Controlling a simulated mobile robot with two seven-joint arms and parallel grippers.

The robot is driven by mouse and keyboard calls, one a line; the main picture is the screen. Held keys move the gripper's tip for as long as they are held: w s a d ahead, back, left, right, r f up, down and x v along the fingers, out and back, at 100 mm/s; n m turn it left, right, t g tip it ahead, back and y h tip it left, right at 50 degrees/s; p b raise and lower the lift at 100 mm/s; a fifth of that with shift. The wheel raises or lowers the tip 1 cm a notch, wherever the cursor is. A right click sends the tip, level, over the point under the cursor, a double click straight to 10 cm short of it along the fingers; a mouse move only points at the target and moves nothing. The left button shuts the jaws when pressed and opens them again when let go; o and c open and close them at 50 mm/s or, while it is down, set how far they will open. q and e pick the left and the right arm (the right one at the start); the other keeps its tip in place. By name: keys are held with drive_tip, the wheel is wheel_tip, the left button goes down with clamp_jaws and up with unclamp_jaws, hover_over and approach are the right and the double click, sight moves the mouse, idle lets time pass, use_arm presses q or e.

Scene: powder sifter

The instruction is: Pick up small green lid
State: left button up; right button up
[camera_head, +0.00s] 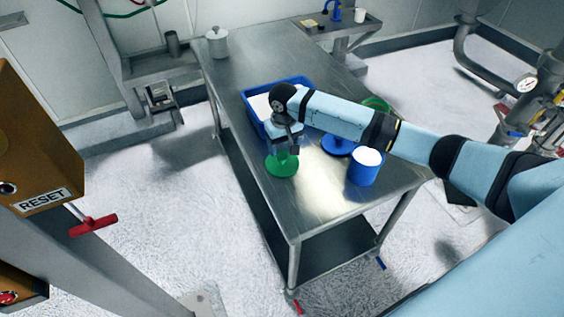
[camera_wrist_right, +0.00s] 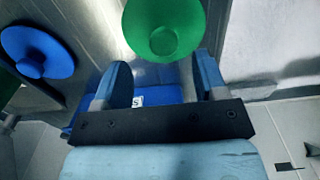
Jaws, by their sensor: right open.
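The small green lid (camera_head: 281,166) lies flat on the metal table, near its left edge, with a round knob on top. It also shows in the right wrist view (camera_wrist_right: 163,28), just beyond the fingertips and partly cut off by the top edge. My right gripper (camera_head: 290,145) is over the table beside the lid, pointing down toward it. In the right wrist view its two blue fingers (camera_wrist_right: 168,80) are spread apart with nothing between them. Whether the fingers touch the lid cannot be told. My left gripper is not in view.
A blue tray (camera_head: 248,88) with white contents is behind my right gripper. A blue lid (camera_head: 337,146) and a blue container (camera_head: 364,167) of white powder stand to the right. A green object (camera_head: 377,104) is partly behind my arm. A grey lidded pot (camera_head: 217,42) stands at the far end.

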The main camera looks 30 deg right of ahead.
sight(282, 156)
drive_tip(key=shift+a+f+p, duration=0.15)
drive_tip(key=shift+f+p, duration=0.05)
drive_tip(key=shift+f, duration=1.2)
drive_tip(key=shift+a+f+p, duration=0.1)
drive_tip(key=shift+f+p, duration=0.1)
drive_tip(key=shift+f, duration=1.15)
drive_tip(key=c, duration=1)
